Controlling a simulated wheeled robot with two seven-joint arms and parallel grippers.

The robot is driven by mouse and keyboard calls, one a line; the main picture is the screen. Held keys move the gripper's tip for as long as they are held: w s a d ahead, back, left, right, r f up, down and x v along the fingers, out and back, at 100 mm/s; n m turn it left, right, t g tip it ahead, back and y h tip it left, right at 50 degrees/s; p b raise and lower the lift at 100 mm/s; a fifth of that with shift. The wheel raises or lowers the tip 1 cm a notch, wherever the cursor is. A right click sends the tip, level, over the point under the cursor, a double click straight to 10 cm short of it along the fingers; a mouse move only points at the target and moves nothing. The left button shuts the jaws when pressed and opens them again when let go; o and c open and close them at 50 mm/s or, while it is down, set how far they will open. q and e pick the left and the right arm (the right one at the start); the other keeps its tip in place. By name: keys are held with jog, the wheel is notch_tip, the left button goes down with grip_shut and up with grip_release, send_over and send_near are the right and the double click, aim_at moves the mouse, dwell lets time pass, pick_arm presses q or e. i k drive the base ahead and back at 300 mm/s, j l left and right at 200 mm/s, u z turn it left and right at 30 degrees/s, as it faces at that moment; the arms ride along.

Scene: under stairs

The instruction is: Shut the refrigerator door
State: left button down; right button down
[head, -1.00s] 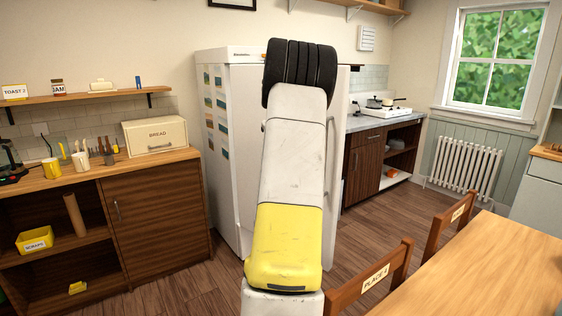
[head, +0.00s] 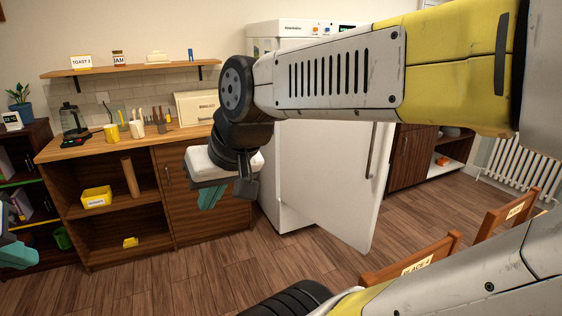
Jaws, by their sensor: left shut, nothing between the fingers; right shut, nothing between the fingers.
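The white refrigerator (head: 292,28) stands behind my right arm, which hides much of its upper front. Its door (head: 335,185) is open, with the lower part swung out toward me and the right. A vertical handle (head: 372,150) is near the door's right edge. My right gripper (head: 210,197) has teal fingers, is shut and empty, and appears left of the door, in front of the wooden cabinet. I see no contact with the door. My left gripper (head: 18,254) is shut and empty, partly cut off at the left picture edge, far from the refrigerator.
A wooden cabinet (head: 205,215) with a bread box (head: 196,106) on top is left of the refrigerator. Chairs (head: 415,262) stand at the lower right, close to the door's free edge. Wooden floor (head: 225,270) is open in front of the cabinet.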

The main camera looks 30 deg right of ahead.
aim_at(325, 166)
jog(key=i+j, duration=0.2)
jog(key=j, duration=0.2)
jog(key=i+j, duration=0.2)
jog(key=j, duration=0.2)
jog(key=i+z, duration=0.3)
jog(key=z, duration=0.15)
jog(key=i+j+z, duration=0.1)
jog(key=i+z, duration=0.15)
jog(key=z, duration=0.2)
jog(key=i+l+z, duration=0.2)
jog(key=z, duration=0.25)
jog(key=i+l+z, duration=0.1)
jog(key=i+z, duration=0.2)
jog(key=z, duration=0.15)
jog(key=i+z, duration=0.25)
jog(key=z, duration=0.15)
jog(key=i+z, duration=0.25)
jog(key=z, duration=0.2)
